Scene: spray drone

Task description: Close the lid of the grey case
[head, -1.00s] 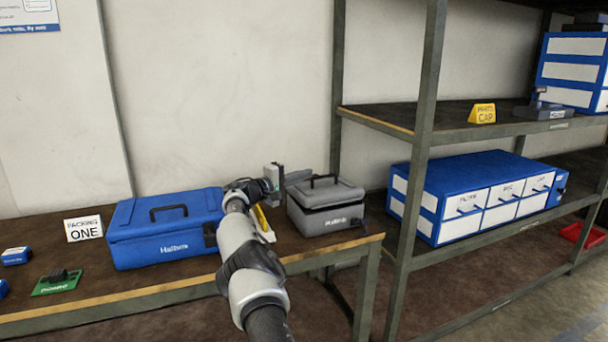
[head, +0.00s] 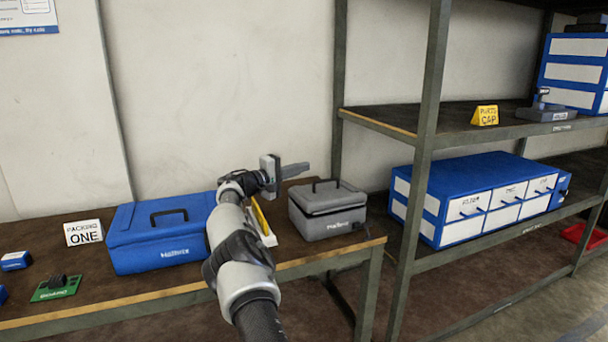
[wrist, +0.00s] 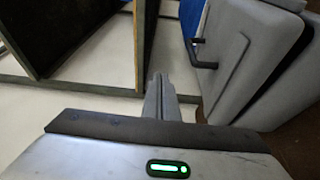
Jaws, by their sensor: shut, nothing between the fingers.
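My gripper (head: 305,168) is shut and empty, above and to the left of the case in the head view. In the wrist view, my gripper's fingertips (wrist: 158,80) are together beside the case, with no clear contact showing.
A blue case (head: 160,240) with a dark handle stands left of my arm. A yellow-edged white item (head: 264,228) lies between the two cases. The packing sign (head: 84,233) is at the left. A steel rack with a blue drawer unit (head: 475,205) stands right of the bench.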

